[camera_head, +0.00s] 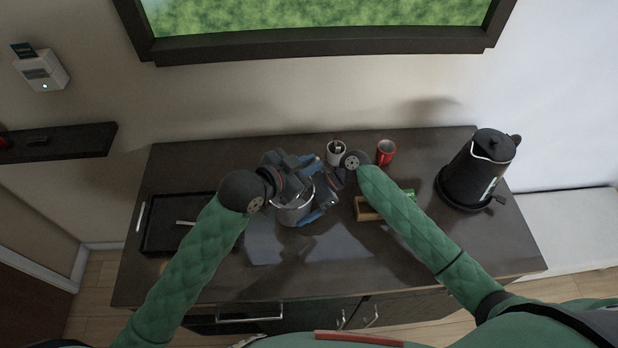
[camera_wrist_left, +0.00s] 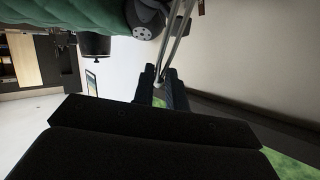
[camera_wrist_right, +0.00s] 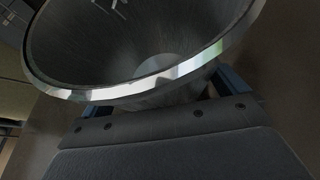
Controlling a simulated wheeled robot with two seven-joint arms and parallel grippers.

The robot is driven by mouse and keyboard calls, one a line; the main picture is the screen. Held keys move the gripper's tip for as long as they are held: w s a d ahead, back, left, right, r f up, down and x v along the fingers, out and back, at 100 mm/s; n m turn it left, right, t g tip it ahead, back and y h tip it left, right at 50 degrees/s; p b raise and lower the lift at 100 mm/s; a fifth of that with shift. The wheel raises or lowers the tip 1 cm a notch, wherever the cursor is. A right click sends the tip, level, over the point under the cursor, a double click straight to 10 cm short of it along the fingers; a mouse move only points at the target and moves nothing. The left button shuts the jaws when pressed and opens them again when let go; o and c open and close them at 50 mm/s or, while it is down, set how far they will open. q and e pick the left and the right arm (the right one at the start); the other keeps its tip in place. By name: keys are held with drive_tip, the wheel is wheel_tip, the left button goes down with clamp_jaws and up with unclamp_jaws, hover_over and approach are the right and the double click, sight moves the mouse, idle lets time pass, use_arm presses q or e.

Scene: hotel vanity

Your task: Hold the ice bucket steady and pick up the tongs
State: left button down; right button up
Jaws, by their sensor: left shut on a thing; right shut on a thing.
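The metal ice bucket (camera_head: 291,214) stands on the dark vanity top, near its middle. My right gripper (camera_head: 313,203) is shut on the bucket's side, with blue fingertips against it. In the right wrist view the bucket's shiny rim (camera_wrist_right: 125,93) and dark open inside fill the upper part. My left gripper (camera_head: 308,165) is higher, above and behind the bucket. In the left wrist view its fingers (camera_wrist_left: 161,88) are shut on the metal tongs (camera_wrist_left: 178,38), whose two thin arms extend upward in the picture. The tongs are hard to make out in the head view, hidden among the grippers.
A black tray (camera_head: 160,236) lies at the left. A wooden box (camera_head: 366,212) is partly under that arm. A black kettle (camera_head: 472,175) stands at the right. The front middle is clear.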

use_arm(q)
wheel_tip(320, 180, up, 9)
idle(0.3)
drive_tip(key=shift+r, duration=0.1)
use_arm(e)
drive_tip(key=o, duration=0.3)
